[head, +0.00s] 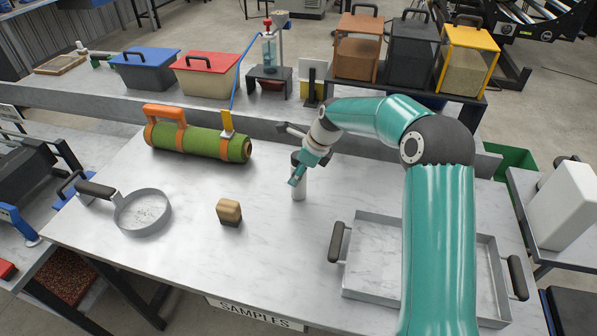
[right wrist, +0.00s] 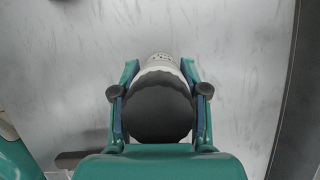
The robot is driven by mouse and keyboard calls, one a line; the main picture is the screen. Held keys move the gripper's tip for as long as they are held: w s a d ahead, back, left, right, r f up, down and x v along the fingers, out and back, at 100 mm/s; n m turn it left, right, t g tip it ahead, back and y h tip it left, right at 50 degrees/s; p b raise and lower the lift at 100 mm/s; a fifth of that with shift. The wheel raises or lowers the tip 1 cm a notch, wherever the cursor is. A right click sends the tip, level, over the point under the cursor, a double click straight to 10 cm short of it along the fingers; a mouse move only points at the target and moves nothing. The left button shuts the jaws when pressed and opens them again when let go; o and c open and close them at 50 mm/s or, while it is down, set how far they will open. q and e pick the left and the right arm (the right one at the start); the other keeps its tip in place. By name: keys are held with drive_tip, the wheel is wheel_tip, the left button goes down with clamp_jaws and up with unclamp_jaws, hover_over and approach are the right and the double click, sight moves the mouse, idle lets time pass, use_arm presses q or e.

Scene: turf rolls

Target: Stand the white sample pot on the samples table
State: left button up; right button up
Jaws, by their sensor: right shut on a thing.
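The white sample pot (head: 299,187) is upright over the samples table (head: 270,265), a pale marble-like top with a SAMPLES sign on its front edge. Whether its base touches the top I cannot tell. My right gripper (head: 297,171) is shut on the pot near its dark upper end. In the right wrist view the gripper (right wrist: 159,98) has a finger on each side of the dark rounded part, and a pale dotted part of the pot (right wrist: 160,63) shows beyond it. My left gripper is not in view.
A green turf roll (head: 200,141) with orange straps lies behind left. A round sieve-like pan (head: 142,212) and a small brown-black block (head: 229,212) are to the left. A grey tray (head: 372,222) with dark handles is at right, partly behind my arm. Bare table surrounds the pot.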

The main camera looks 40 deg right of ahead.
drive_tip(key=o, duration=1.2)
drive_tip(key=v, duration=1.2)
drive_tip(key=shift+b, duration=0.45)
drive_tip(key=shift+s+d, duration=0.1)
